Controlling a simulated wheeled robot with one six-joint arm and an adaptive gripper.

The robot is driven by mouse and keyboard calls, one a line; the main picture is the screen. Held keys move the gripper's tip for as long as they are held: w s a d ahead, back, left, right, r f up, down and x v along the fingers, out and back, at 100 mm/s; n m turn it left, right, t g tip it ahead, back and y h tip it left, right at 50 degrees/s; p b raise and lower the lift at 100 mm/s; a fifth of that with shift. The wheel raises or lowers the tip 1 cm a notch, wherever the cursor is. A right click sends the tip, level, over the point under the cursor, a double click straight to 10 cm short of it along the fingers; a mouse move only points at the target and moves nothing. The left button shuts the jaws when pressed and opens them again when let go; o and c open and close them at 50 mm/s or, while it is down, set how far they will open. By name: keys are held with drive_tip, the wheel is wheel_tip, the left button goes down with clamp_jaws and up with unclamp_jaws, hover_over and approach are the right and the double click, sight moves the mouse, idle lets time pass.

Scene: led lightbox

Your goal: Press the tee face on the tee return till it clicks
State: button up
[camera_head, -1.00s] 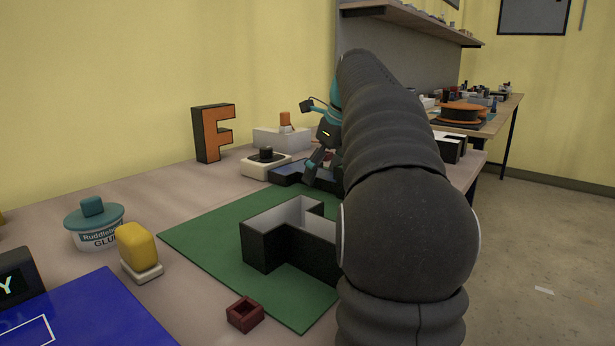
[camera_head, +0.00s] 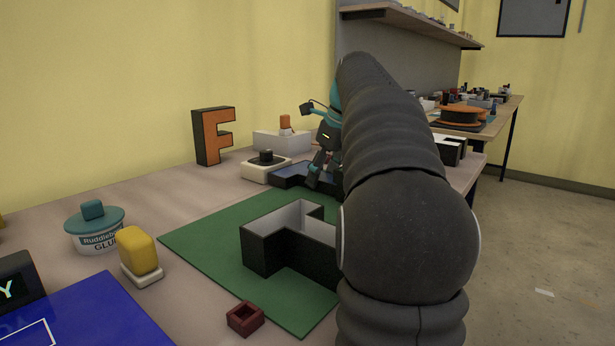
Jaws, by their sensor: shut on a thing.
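The tee return (camera_head: 272,250) is an open, dark-walled letter shell with a pale inside, standing on the green mat. My arm hides its right part. My gripper (camera_head: 318,176), teal and black, is beyond the return, at the back of the table. Its fingers are shut on a dark-edged piece with a blue top (camera_head: 290,174), which looks like the tee face. The piece is behind the return and apart from it. My arm covers its right end, and I cannot tell whether it touches the table.
A finished orange F (camera_head: 214,137) stands at the back. A white pad with a black knob (camera_head: 266,167), a glue tub (camera_head: 95,232), a yellow-topped block (camera_head: 138,252) and a small dark red box (camera_head: 244,319) are around the green mat (camera_head: 210,237). A blue mat (camera_head: 95,318) lies front left.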

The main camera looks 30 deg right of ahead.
sight(324, 177)
drive_tip(key=shift+r+p, duration=0.95)
drive_tip(key=shift+p, duration=0.05)
drive_tip(key=o, duration=0.3)
drive_tip(key=c, duration=0.3)
wheel_tip(324, 177, up, 8)
idle(1.0)
drive_tip(key=shift+s, duration=0.2)
